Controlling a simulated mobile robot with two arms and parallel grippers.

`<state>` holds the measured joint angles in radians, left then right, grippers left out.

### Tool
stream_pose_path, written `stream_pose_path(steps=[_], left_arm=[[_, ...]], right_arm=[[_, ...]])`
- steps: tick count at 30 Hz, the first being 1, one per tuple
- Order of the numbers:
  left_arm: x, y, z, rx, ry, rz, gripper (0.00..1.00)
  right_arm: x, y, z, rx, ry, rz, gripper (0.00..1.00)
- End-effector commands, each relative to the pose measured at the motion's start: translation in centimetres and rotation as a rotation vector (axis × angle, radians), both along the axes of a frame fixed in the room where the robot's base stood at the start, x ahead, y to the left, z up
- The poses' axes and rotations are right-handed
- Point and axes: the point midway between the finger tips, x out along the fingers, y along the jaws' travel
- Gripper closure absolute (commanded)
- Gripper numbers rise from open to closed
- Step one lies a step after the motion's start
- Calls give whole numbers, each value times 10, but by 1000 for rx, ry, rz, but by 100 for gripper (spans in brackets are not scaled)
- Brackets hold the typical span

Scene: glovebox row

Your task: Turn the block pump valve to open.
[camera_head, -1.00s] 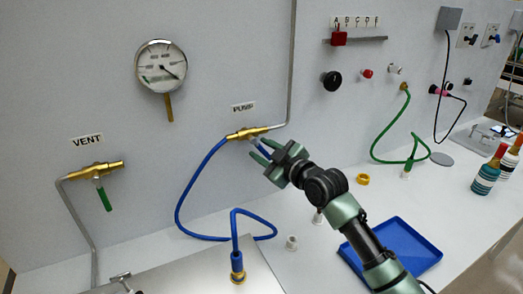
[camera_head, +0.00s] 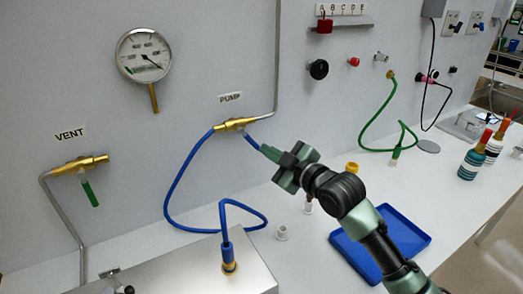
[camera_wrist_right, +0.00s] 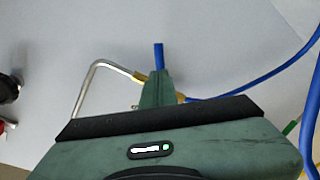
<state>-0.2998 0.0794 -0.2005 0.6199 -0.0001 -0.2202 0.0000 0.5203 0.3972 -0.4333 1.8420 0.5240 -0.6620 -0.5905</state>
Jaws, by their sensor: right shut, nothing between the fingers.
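The brass pump valve (camera_head: 237,124) is on the grey wall panel under the PUMP label (camera_head: 230,98). Its blue handle (camera_head: 251,139) slants down and right from the valve body, towards my right gripper (camera_head: 265,150). That gripper is shut with nothing between its fingers, its tips close to the handle's lower end. In the right wrist view the shut fingers (camera_wrist_right: 158,85) hide part of the brass valve (camera_wrist_right: 140,77), and a blue piece (camera_wrist_right: 158,52), probably the handle, shows beyond the tips. I cannot tell whether they touch. My left gripper is not in view.
A blue hose (camera_head: 172,190) loops from the pump valve to a fitting on a metal block (camera_head: 190,270). The vent valve (camera_head: 80,165) with a green handle and a gauge (camera_head: 144,54) are at left. A blue tray (camera_head: 420,238) and bottles (camera_head: 472,163) stand on the bench at right.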

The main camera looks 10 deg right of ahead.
Motion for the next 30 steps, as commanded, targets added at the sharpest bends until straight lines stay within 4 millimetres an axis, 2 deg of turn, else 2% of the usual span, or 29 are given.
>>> stream_pose_path(steps=[5,8,12,16,20,23,26,30], left_arm=[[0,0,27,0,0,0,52],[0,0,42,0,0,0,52],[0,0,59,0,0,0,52],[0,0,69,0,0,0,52],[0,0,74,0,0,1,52],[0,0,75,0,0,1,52],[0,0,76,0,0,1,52],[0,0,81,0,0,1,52]], right_arm=[[-5,-8,-22,-323,-155,-81,100],[-16,-7,-34,-572,-285,-109,100],[-39,3,-44,-903,-472,-109,100],[-60,18,-50,-1134,-616,-86,100],[-74,29,-54,-1265,-707,-67,100],[-77,33,-55,-1305,-736,-61,100],[-70,36,-54,-1312,-742,-62,100],[-48,44,-53,-1310,-740,-63,100]])
